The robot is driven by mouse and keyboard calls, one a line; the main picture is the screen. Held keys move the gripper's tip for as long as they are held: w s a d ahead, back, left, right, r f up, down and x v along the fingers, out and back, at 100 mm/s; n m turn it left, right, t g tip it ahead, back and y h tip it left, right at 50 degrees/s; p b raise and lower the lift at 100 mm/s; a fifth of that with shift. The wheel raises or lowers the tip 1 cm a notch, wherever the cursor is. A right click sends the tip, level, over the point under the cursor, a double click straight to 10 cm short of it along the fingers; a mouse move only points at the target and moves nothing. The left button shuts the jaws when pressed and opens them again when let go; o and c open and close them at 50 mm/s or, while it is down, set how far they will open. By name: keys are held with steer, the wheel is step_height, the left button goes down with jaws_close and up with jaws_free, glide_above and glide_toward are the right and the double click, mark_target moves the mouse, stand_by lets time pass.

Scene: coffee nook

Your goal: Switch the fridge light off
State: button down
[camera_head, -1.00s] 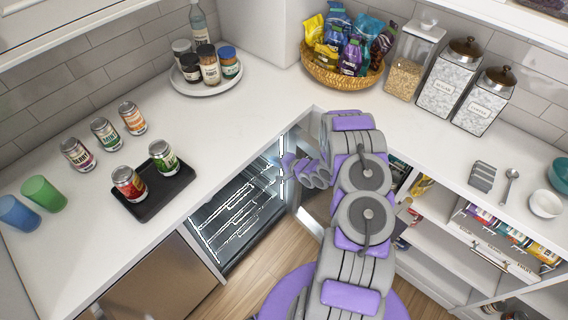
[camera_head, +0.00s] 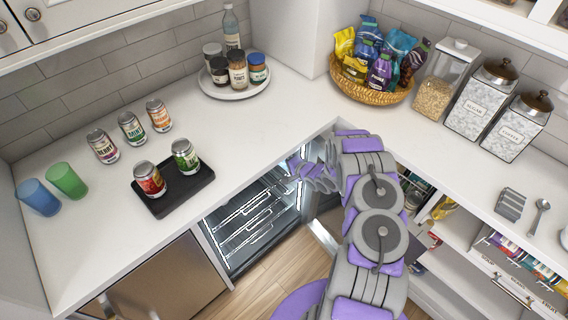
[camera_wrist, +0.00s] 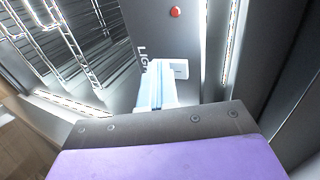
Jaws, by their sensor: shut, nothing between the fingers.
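The open fridge (camera_head: 246,232) under the counter has bright light strips along its interior. In the wrist view, a white switch part (camera_wrist: 181,69) sits on the grey fridge wall beside partly hidden "LIGH…" lettering. A pale bar in front of it hides some of the lettering. A red dot (camera_wrist: 175,12) shows higher on that wall. My gripper (camera_head: 295,163) is shut and empty, at the right side of the fridge opening. Its purple and dark-grey front fills the bottom of the wrist view, very close to the switch; I cannot tell whether they touch.
The counter edge runs just above the fridge. A black tray (camera_head: 190,194) with cans stands on the counter. An open fridge door (camera_head: 322,236) shows beside my arm. Open shelves (camera_head: 470,245) lie at right. Wood floor (camera_head: 270,287) is free below.

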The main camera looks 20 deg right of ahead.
steer(key=shift+d+r+p, duration=0.25)
steer(key=shift+r+p, duration=0.5)
stand_by(0.3)
